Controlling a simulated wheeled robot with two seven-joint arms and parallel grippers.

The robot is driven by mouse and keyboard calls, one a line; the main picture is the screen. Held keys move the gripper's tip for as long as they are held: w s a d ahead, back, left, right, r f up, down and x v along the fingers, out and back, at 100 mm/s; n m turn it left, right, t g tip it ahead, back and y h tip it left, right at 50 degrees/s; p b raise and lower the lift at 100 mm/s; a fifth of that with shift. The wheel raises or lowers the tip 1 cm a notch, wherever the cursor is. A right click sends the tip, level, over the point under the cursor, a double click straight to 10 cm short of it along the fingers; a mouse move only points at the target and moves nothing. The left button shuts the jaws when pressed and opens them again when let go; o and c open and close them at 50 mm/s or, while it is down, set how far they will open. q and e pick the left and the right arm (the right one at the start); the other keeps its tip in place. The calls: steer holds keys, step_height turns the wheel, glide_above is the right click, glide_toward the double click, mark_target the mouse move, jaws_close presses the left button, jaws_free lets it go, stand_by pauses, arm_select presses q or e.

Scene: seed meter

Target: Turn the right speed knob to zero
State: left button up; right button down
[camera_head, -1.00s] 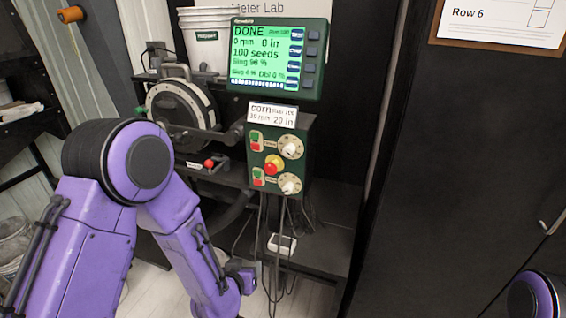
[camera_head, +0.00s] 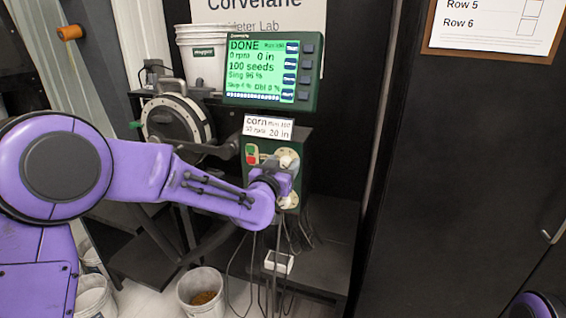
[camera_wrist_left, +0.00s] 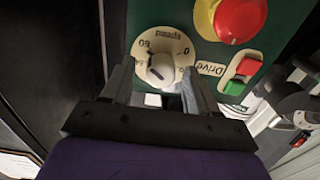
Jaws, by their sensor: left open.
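The green control box (camera_head: 305,150) carries two cream dials with white knobs, one above the other. The upper speed knob (camera_head: 287,158) shows just above my left wrist; the lower dial (camera_head: 290,201) is partly hidden by it. In the left wrist view, upside down, a white speed knob (camera_wrist_left: 161,67) sits on a dial marked 0 and 60, beside a Drive label. My left gripper (camera_wrist_left: 157,82) is open, with its fingers on either side of this knob. I cannot tell whether they touch it. My right gripper is out of view; only a purple arm part shows at lower right.
A red stop button on yellow (camera_wrist_left: 238,18) and a red-and-green switch (camera_wrist_left: 241,74) sit near the knob. A screen (camera_head: 270,72) reading DONE and 0 rpm stands above the box. Cables hang below. A bucket (camera_head: 201,291) stands on the floor. A black cabinet (camera_head: 470,170) stands right.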

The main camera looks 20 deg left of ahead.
arm_select(q)
steer(key=shift+w, duration=0.15)
steer(key=c, duration=1)
